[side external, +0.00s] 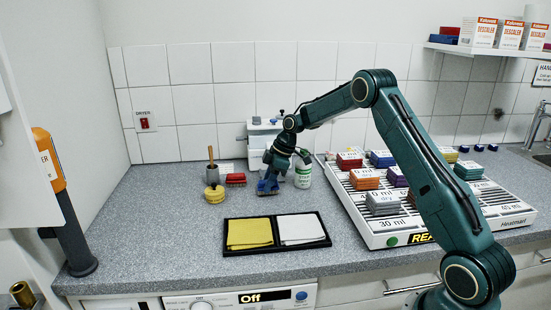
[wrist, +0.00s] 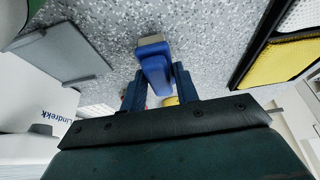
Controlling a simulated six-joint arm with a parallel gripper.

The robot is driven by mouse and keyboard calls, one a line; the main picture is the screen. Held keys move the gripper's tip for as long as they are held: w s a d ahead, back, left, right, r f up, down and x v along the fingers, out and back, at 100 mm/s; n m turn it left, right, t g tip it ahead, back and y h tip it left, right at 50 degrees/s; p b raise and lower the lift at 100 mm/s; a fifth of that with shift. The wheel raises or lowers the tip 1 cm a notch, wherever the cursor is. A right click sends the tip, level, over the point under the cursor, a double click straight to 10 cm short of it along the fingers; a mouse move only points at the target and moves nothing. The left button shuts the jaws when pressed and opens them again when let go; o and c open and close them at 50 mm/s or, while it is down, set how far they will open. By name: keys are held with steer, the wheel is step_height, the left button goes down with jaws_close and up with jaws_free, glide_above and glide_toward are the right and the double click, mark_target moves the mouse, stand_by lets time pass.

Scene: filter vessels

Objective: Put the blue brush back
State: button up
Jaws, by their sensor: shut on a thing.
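The blue brush (side external: 268,188) is low over the grey counter, behind the black cloth tray. My gripper (side external: 273,175) is shut on it from above. I cannot tell whether the brush touches the counter. In the wrist view the blue brush (wrist: 155,70) sits between the two fingers of my gripper (wrist: 158,88), its pale end pointing away. A red brush (side external: 236,180) lies on the counter to the left of my gripper.
A white bottle (side external: 303,172) stands close right of my gripper, a white machine (side external: 258,137) behind. The black tray (side external: 226,252) holds yellow and white cloths. A large slatted rack (side external: 350,212) fills the right.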

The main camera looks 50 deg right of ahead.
steer(key=shift+f, duration=0.2)
steer(key=shift+f, duration=0.2)
steer(key=o, duration=0.9)
steer(key=shift+r, duration=0.1)
steer(key=v, duration=1.2)
steer(key=shift+r, duration=0.1)
